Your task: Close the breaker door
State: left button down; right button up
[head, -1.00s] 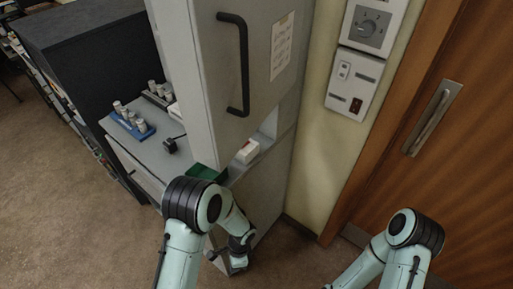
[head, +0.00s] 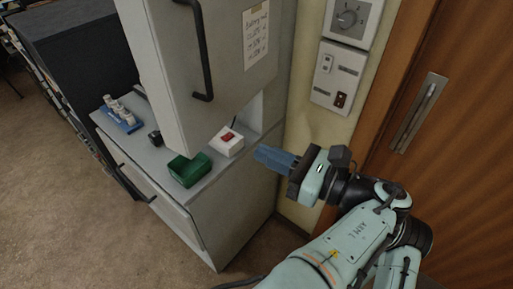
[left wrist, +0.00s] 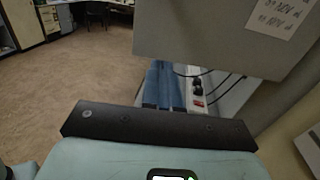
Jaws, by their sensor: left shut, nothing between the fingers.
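The grey cabinet door (head: 225,85) has a long black handle (head: 199,50) and a paper label (head: 256,34); it hangs over the counter in the head view. Its face and label also show in the left wrist view (left wrist: 205,40). My left gripper (head: 272,158) is shut and empty, its blue fingers pointing left, in front of the cabinet, right of and below the door. The shut fingers also show in the left wrist view (left wrist: 161,90), below the door's lower edge. I cannot tell whether they touch anything. My right gripper is not in view.
A white box with a red switch (head: 227,141) and a green box (head: 189,169) sit on the counter below the door. A blue rack (head: 125,123) stands farther left. Wall panels (head: 337,78) and a wooden door (head: 440,130) are at right. Floor at left is clear.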

aim_at(203, 127)
pick_arm(q)
jog(key=x, duration=1.2)
jog(key=shift+a+f, duration=0.1)
